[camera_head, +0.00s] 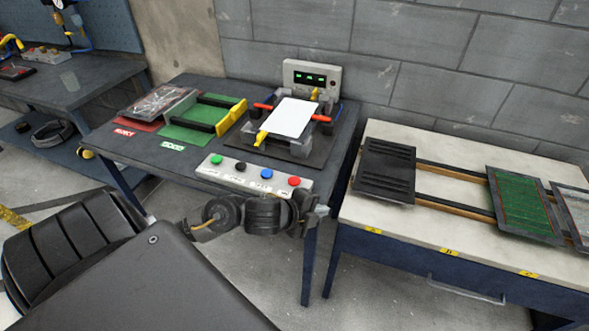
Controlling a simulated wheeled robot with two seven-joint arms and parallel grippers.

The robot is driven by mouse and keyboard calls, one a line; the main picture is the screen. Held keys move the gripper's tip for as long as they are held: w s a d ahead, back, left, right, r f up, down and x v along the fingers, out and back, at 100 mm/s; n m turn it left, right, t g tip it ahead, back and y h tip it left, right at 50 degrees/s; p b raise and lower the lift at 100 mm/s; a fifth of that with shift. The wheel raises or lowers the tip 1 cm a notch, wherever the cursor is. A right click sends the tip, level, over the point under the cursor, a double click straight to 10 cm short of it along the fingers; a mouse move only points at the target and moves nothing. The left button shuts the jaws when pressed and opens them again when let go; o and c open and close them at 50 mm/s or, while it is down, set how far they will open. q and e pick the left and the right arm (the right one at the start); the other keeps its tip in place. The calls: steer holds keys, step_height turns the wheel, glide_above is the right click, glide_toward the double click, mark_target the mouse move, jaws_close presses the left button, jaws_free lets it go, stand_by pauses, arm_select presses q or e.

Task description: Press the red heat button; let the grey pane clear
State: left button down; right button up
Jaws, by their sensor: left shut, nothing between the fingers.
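The red heat button (294,181) is at the right end of a pale button strip (228,174) along the front of the dark bench. A pale, nearly white pane (292,117) lies in a clamp fixture behind the strip, and nothing can be seen through it. My left gripper (316,208) is just in front of and below the red button, at the end of my dark arm. It is shut and empty; its fingertips are small here, and I cannot tell whether they touch anything. My right gripper is not in view.
Green, black and blue buttons share the strip. A box with a green-lit display (312,78) stands behind the fixture. A red mat (140,125) and green tray (195,122) lie to the left. A pale-topped table (440,223) with dark and green panels stands right.

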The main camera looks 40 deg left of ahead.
arm_select(q)
steer(key=w+a+r+m+h, duration=0.2)
steer(key=w+a+r+m, duration=0.35)
steer(key=m, duration=0.35)
step_height(320, 180, up, 6)
steer(key=m+g, duration=0.3)
steer(key=m, duration=0.2)
glide_above(291, 181)
steer(key=shift+s+r+y, duration=0.1)
steer(key=shift+r+y, duration=0.1)
steer(key=shift+y, duration=0.2)
step_height(291, 181, down, 8)
steer(key=b, duration=0.7)
steer(key=shift+f, duration=0.15)
steer(key=shift+f+b, duration=0.2)
steer(key=shift+b, duration=0.1)
